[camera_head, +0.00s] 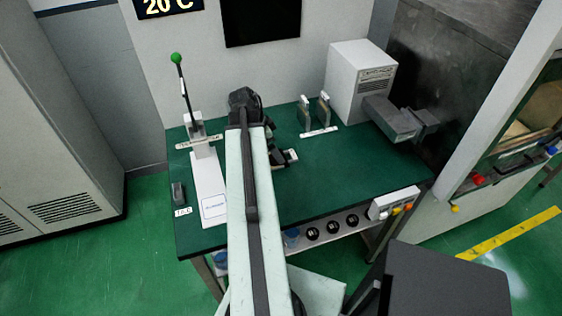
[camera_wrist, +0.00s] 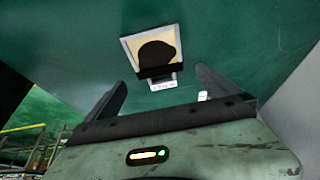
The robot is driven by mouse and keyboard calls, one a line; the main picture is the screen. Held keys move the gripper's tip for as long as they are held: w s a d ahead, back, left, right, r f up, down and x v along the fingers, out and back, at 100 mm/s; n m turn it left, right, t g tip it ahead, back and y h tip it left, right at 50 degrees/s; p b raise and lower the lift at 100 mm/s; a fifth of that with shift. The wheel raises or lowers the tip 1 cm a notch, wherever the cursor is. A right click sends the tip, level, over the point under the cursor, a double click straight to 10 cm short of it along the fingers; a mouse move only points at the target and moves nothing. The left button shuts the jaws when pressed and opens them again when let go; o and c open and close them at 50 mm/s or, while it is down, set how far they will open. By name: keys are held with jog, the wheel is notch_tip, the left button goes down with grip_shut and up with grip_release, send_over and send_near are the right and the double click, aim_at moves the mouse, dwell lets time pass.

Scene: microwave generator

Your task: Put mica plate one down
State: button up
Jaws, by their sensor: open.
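My gripper (camera_wrist: 160,78) is open in the wrist view, with its two dark fingers spread apart and nothing held between them. A square plate (camera_wrist: 130,42) with a pale frame and cream face lies beyond the fingertips, apart from them. A dark rounded shape covers much of its face. I cannot tell for certain that this is mica plate one. In the head view my arm hides most of the gripper. A small white piece (camera_head: 291,156) shows just right of it, above or on the green table (camera_head: 350,165). Two thin upright plates (camera_head: 304,113) (camera_head: 324,108) stand farther back.
A white press (camera_head: 207,180) with a green-knobbed lever stands at the table's left. A white box (camera_head: 358,80) and grey metal duct (camera_head: 392,118) occupy the back right. A control panel (camera_head: 394,202) sits at the front right edge. The table's right middle is clear.

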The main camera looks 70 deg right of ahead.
jog(key=b+x, duration=0.4)
jog(key=x, duration=0.1)
jog(key=shift+w+a+f, duration=0.1)
jog(key=shift+a, duration=0.1)
jog(key=c, duration=1.5)
notch_tip(320, 180, up, 10)
jog(key=p, duration=1)
jog(key=shift+r, duration=0.25)
jog(key=shift+c, duration=0.2)
